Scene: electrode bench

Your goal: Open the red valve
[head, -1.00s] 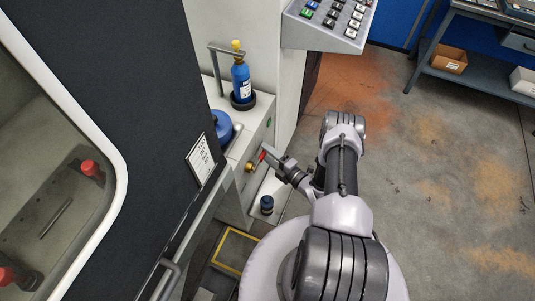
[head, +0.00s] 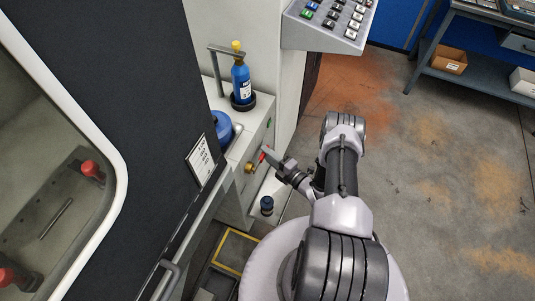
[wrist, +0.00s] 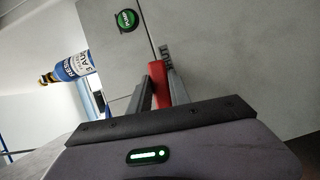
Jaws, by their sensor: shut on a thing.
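The red valve handle (head: 264,155) sits by a brass fitting (head: 249,167) on the side of the pale cabinet, left of my arm in the head view. My gripper (head: 268,155) is at the handle. In the wrist view the red handle (wrist: 159,84) stands between the two grey fingers of my gripper (wrist: 160,90), which is shut on it. The handle's lower part is hidden behind the gripper body.
A blue bottle with a yellow cap (head: 241,80) stands on the cabinet top, near a blue rounded object (head: 223,127). A small dark-capped item (head: 267,204) stands on a low ledge below the valve. A keypad panel (head: 330,20) juts out above.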

